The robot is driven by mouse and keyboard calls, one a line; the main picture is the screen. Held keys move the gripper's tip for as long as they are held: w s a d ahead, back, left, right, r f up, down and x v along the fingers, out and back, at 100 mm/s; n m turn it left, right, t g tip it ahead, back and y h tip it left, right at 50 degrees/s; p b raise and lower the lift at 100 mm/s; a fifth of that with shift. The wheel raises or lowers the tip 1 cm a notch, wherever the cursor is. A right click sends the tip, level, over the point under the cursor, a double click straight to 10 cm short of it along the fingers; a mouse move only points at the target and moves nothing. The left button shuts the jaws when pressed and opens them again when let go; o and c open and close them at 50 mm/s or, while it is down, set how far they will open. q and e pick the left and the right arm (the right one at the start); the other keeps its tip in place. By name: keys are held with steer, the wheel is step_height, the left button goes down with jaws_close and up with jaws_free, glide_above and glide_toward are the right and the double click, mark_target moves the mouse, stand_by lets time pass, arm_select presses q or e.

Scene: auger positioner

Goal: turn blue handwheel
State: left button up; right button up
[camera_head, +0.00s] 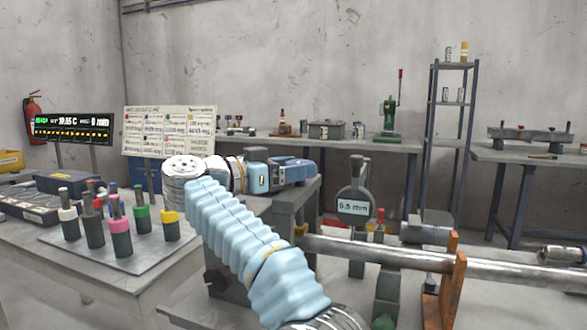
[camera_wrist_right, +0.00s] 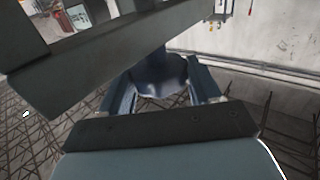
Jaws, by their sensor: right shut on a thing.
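In the right wrist view, the blue handwheel (camera_wrist_right: 158,76) is a round, dark blue piece between the two fingers of my right gripper (camera_wrist_right: 163,92). The gripper is shut on it, with one finger at each side. In the head view, my right gripper (camera_head: 295,171) is at the end of the blue-sleeved arm, at the grey machine stand (camera_head: 292,212). The handwheel cannot be made out there. My left gripper is in neither view.
A dial gauge reading 0.5 mm (camera_head: 354,207) stands right of the gripper. A long steel shaft (camera_head: 375,253) runs right, through an orange support (camera_head: 452,285). A tray (camera_head: 75,239) with several coloured-top cylinders lies on the left table. A dark beam crosses the wrist view.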

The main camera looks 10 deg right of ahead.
stand_by(0.6)
steer(key=o, duration=1)
